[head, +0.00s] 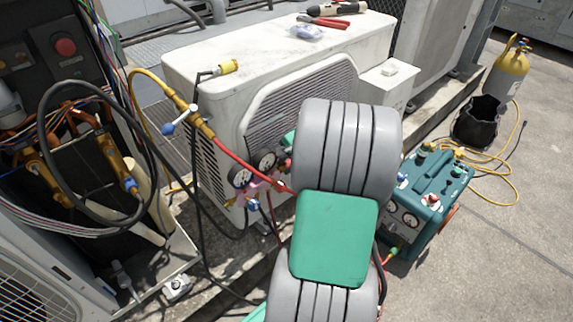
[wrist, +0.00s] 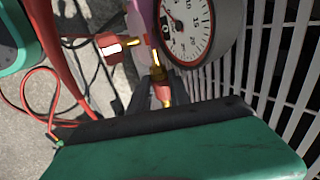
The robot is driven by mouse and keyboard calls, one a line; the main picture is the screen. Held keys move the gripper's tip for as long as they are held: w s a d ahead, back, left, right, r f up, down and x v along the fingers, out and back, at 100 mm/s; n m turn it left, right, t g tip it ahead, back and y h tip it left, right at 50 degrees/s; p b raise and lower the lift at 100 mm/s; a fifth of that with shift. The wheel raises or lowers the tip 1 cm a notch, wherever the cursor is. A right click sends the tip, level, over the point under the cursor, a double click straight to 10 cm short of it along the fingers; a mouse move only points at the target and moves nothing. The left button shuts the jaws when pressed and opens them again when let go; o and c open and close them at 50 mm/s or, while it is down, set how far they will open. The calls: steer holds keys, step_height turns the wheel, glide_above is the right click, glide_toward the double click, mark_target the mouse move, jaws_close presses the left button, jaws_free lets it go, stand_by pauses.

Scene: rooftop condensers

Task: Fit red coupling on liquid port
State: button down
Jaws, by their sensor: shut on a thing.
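In the wrist view, my gripper (wrist: 160,92) has its dark fingers closed around a red coupling (wrist: 164,92) with brass ends. It is just below the pink manifold body and beside a round gauge (wrist: 188,28). In the head view my grey and green arm hides the gripper and the coupling. Brass valve fittings (head: 35,160) show in the open unit at the left, with another brass fitting (head: 122,176) with a blue part to their right. I cannot tell which is the liquid port. The coupling is apart from these fittings.
The manifold gauges (head: 240,177) hang on the front of the white condenser (head: 200,70). A red hose (head: 245,167) and black cables cross the space between the units. Open concrete lies at lower right.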

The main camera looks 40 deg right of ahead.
steer(key=shift+d, duration=0.3)
stand_by(0.5)
steer(key=shift+d+p, duration=0.75)
steer(key=shift+d, duration=1.4)
steer(key=c, duration=1.8)
jaws_free()
steer(key=shift+w, duration=0.1)
jaws_close()
